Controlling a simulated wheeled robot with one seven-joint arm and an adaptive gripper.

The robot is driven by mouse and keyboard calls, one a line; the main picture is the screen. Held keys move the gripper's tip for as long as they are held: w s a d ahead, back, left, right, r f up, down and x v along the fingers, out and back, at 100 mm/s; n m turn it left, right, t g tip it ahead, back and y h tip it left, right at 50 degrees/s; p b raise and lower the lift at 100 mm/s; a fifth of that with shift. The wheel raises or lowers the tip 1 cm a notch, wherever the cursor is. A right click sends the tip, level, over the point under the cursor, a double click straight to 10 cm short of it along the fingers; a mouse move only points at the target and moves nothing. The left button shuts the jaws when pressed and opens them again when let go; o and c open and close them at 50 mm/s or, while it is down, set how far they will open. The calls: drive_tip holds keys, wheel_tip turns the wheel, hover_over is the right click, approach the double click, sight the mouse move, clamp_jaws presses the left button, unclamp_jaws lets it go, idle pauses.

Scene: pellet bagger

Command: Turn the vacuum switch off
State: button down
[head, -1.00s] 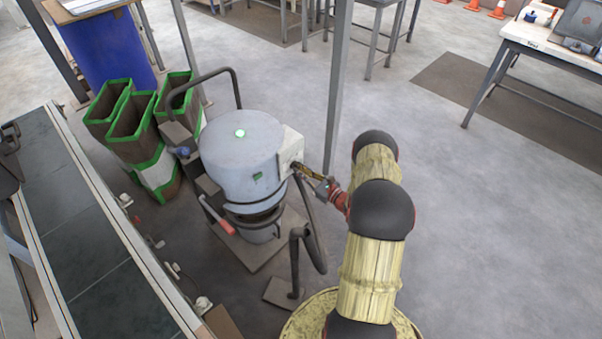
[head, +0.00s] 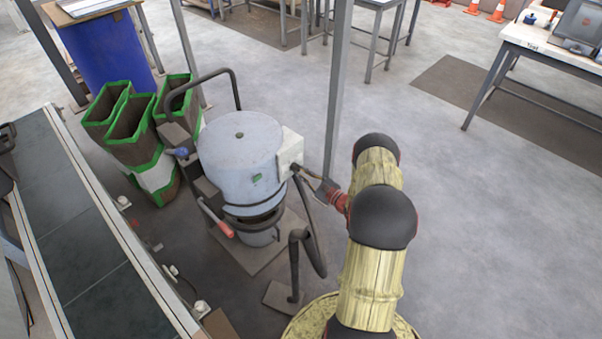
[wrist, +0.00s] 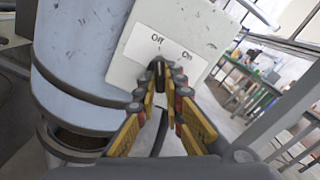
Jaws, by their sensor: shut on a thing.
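The vacuum is a pale grey-blue drum (head: 238,150) with a light switch box (head: 290,149) on its right side. The wrist view shows the box (wrist: 125,62) close up, with a white label reading "Off" at upper left and "On" to the right. A small dark switch lever (wrist: 157,70) stands below the words, nearer "Off". My gripper (wrist: 160,88) has its yellow-sided fingers shut on the lever, which partly hides it. In the head view my gripper (head: 306,174) reaches the box from the right. The round lamp (head: 239,135) on the drum's lid looks dark.
A metal post (head: 337,90) stands just behind my gripper. A black hose (head: 309,240) hangs below the box. A red-tipped handle (head: 226,230) sticks out at the drum's front. Green-rimmed bins (head: 112,105) and a conveyor (head: 75,240) lie left.

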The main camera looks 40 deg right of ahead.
drive_tip(key=shift+f, duration=0.1)
drive_tip(key=c, duration=1.9)
unclamp_jaws()
drive_tip(key=s, duration=1.2)
drive_tip(key=shift+d, duration=0.45)
